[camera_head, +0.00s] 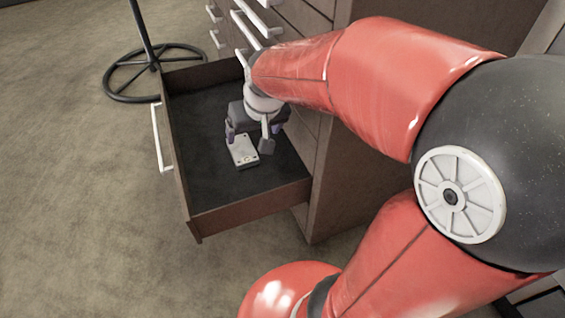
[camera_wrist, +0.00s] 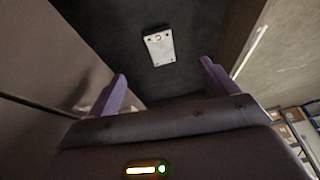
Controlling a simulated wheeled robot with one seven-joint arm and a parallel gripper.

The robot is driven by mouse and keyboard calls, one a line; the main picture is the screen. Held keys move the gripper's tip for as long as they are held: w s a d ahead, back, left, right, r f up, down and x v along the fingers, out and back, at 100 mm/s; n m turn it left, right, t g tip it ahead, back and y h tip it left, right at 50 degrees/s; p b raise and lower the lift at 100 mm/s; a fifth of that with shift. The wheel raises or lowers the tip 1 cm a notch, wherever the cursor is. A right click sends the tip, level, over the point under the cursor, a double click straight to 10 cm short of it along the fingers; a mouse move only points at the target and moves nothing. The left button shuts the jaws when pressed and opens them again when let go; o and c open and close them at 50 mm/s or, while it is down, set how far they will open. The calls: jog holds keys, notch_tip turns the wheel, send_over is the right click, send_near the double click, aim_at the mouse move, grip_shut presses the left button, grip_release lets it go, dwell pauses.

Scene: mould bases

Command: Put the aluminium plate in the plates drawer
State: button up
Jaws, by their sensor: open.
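The aluminium plate (camera_head: 243,151) is a small pale rectangular block with holes, lying flat on the dark floor of the open drawer (camera_head: 250,202). In the wrist view the plate (camera_wrist: 159,47) lies beyond my fingertips, with dark drawer floor around it. My gripper (camera_head: 248,143) is inside the drawer's outline, over the plate in the head view. In the wrist view my gripper (camera_wrist: 162,80) has its two purple fingers wide apart with nothing between them. The plate appears apart from both fingers.
The brown cabinet (camera_head: 340,190) stands right of the drawer, with more handled drawers (camera_head: 290,25) behind. A black round stand base (camera_head: 155,75) is on the floor at the back left. Drawer walls surround my gripper. The floor at left is clear. Shelving with boxes (camera_wrist: 295,125) shows in the wrist view.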

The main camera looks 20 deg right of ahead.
jog(key=s+d+r, duration=0.1)
jog(key=s+r, duration=0.3)
jog(key=s, duration=1.2)
jog(key=shift+s+t+h, duration=0.4)
jog(key=shift+r, duration=0.15)
